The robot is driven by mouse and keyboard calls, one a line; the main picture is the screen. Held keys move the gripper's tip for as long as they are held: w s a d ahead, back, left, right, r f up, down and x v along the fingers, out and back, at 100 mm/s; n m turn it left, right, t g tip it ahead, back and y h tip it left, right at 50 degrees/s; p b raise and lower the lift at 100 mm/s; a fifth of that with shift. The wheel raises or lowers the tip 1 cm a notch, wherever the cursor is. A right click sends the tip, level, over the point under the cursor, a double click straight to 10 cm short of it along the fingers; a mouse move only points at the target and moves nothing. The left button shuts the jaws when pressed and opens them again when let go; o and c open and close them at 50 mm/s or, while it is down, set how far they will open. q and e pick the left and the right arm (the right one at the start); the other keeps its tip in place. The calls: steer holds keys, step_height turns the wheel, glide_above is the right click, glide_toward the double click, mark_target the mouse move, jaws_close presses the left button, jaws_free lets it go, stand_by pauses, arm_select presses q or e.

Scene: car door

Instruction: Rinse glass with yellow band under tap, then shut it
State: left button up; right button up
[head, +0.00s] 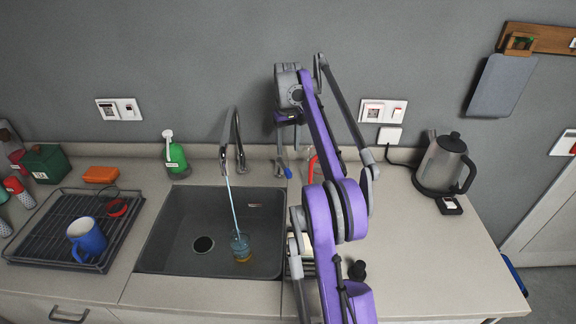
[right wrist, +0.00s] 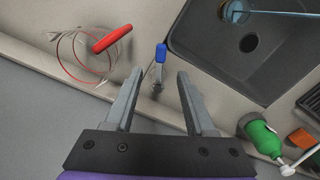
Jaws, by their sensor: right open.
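The glass with the yellow band (head: 241,250) stands in the sink (head: 165,240), with water from the tap (head: 237,135) running down into it. The glass shows partly at the top of the right wrist view (right wrist: 236,12). A grey lever with a blue tip (head: 287,172) stands on the counter right of the tap. My right gripper (head: 280,142) is open and empty above the counter near this lever. In the right wrist view the blue tip (right wrist: 161,53) lies ahead between the open fingers (right wrist: 155,80), apart from them. My left gripper is not in view.
A green bottle (head: 176,158) stands behind the sink. A dark rack (head: 55,225) at left holds a blue mug (head: 86,240) and a red-banded glass (head: 117,207). A kettle (head: 444,165) stands at right.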

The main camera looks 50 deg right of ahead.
mark_target(287, 170)
step_height(287, 170, down, 10)
steer(key=shift+w+r+b, duration=0.15)
steer(key=shift+r+b, duration=0.05)
steer(key=shift+b, duration=0.35)
jaws_close()
stand_by(1.2)
